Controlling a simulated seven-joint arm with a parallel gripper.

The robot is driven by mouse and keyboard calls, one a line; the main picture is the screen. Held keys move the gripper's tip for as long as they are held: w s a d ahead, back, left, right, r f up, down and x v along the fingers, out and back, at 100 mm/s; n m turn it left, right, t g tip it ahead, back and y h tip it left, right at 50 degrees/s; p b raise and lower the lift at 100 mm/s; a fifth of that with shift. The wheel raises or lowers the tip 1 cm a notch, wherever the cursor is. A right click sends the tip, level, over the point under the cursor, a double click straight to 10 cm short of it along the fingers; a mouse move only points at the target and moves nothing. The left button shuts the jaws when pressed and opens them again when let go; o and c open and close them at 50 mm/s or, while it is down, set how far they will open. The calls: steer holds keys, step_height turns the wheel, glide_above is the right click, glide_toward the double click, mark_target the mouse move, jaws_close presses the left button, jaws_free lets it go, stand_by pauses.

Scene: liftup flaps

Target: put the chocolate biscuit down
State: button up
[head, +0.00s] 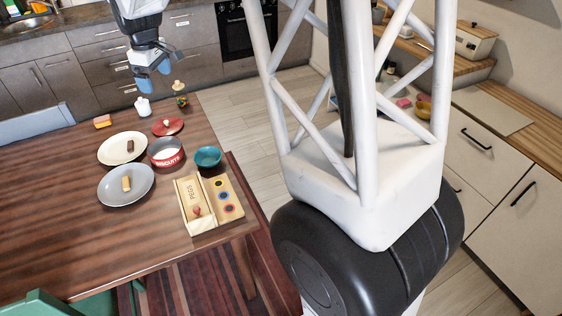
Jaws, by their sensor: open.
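A dark brown bar, which looks like the chocolate biscuit (130,146), lies on the white plate (112,154) on the wooden table. My gripper (154,77) has blue fingertips. It is open and empty, and in the picture it is above and beyond the plate, apart from the biscuit. A pale biscuit (126,183) lies on the grey plate (140,192) nearer the front. The red and white biscuit tin (166,156) stands open to the right of the plates. Its apparent red lid (168,127) lies behind it.
A teal bowl (208,157) and a wooden pegs box (188,204) are right of the tin, near the table's right edge. A white bottle (143,107), a colourful jar (181,99) and a sponge-like block (102,122) stand at the back. The left of the table is clear.

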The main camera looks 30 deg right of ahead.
steer(key=s+d+r+m, duration=0.2)
steer(key=s+d, duration=0.2)
steer(key=s, duration=0.4)
steer(key=s+d+r+m+t, duration=0.1)
steer(key=s+d+r+m, duration=0.15)
steer(key=s, duration=0.55)
steer(key=s+d+r+m, duration=0.1)
steer(key=s+d, duration=0.3)
steer(key=s, duration=0.4)
steer(key=s+d+f+m, duration=0.2)
steer(key=s, duration=0.9)
steer(key=s+d+f+m, duration=0.3)
steer(key=s, duration=0.7)
steer(key=shift+s+d+t, duration=0.2)
steer(key=shift+s+t, duration=0.1)
steer(key=shift+s, duration=0.05)
